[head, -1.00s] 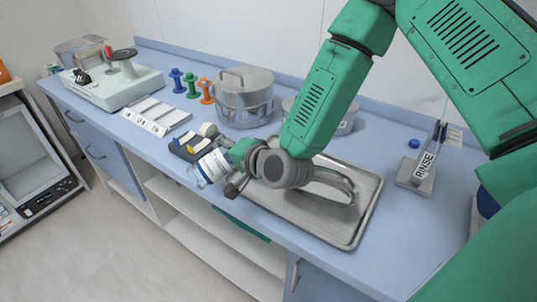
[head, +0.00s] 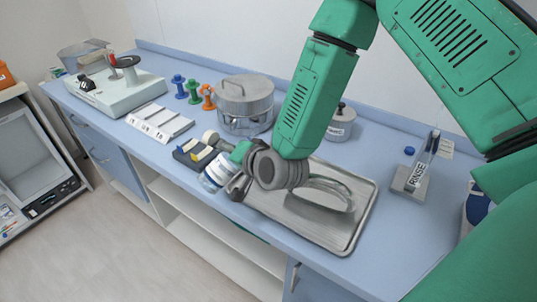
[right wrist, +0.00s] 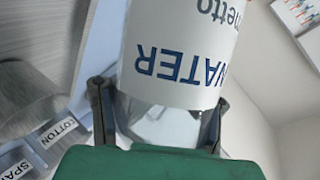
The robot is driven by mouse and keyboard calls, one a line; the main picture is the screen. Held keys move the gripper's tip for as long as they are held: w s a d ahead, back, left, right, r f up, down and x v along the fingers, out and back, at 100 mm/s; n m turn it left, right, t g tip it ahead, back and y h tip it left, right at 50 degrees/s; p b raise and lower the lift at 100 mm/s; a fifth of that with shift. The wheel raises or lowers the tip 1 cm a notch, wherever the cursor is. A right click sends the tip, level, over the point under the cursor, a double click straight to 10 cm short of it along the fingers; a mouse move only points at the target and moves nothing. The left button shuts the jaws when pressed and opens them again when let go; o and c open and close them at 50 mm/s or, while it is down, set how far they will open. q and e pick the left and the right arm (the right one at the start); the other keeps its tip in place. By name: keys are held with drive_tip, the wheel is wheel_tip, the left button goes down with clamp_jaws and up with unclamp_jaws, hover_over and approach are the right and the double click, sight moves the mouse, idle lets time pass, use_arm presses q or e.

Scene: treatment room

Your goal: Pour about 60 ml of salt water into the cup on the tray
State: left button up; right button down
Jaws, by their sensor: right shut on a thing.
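My right gripper (head: 234,170) is shut on a clear bottle with a white label (head: 219,168). The bottle is tilted, at the front edge of the counter, left of the metal tray. In the right wrist view the bottle (right wrist: 180,50) fills the space between the two fingers, and its label reads "WATER". The metal tray (head: 350,236) lies on the counter, partly covered by my right wrist. A curved steel dish (head: 322,199) is on the tray. I cannot make out a cup on the tray; my wrist hides part of it. My left gripper is out of view.
A lidded steel pot (head: 245,100) and a smaller lidded pot (head: 341,124) stand behind. A "RINSE" stand (head: 410,183) is at the right. Free counter lies between tray and stand.

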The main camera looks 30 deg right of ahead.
drive_tip(key=shift+w+r+n+g+h+p, duration=0.15)
drive_tip(key=shift+r+n+h+p, duration=0.2)
drive_tip(key=shift+n+h+p, duration=0.7)
drive_tip(key=shift+s+r+n+g+h+p, duration=0.1)
drive_tip(key=shift+r+n+h+p, duration=0.3)
drive_tip(key=shift+n+h+p, duration=0.65)
drive_tip(key=shift+w+r+n+g+h+p, duration=0.15)
drive_tip(key=shift+r+n+h+p, duration=0.2)
drive_tip(key=shift+n+h+p, duration=0.7)
drive_tip(key=shift+b, duration=0.3)
drive_tip(key=shift+s+d, duration=0.1)
